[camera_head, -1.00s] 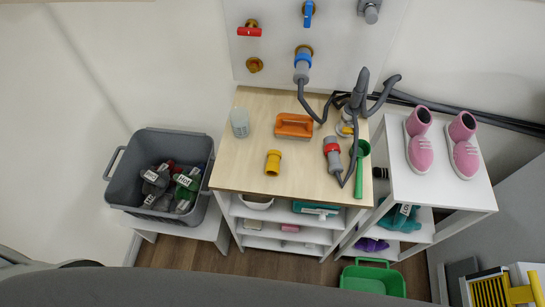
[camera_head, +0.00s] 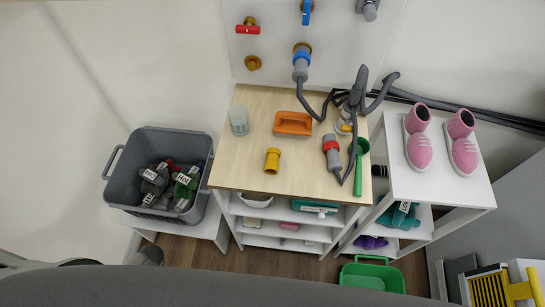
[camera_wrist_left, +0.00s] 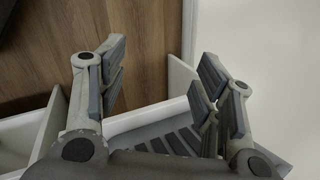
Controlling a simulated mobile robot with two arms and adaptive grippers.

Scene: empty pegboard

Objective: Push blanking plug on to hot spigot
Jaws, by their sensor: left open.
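On the white board, a red valve handle (camera_head: 247,28) sits above a bare brass spigot (camera_head: 253,62), which looks like the hot one. A blue handle (camera_head: 307,10) is to its right, above a spigot with a blue and grey hose connector (camera_head: 301,62). On the wooden tabletop stand a yellow fitting (camera_head: 272,160) and a grey ribbed cylinder (camera_head: 238,121); I cannot tell which is the blanking plug. My left gripper (camera_wrist_left: 162,60) is open and empty in the left wrist view, above white shelf edges and wooden floor. My right gripper is not in view.
An orange tool (camera_head: 293,123), a grey hose with a red-banded connector (camera_head: 331,153) and a green scoop (camera_head: 360,165) lie on the tabletop (camera_head: 240,170). A full grey crate (camera_head: 125,165) stands left. Pink shoes (camera_head: 418,148) stand on the white shelf at right.

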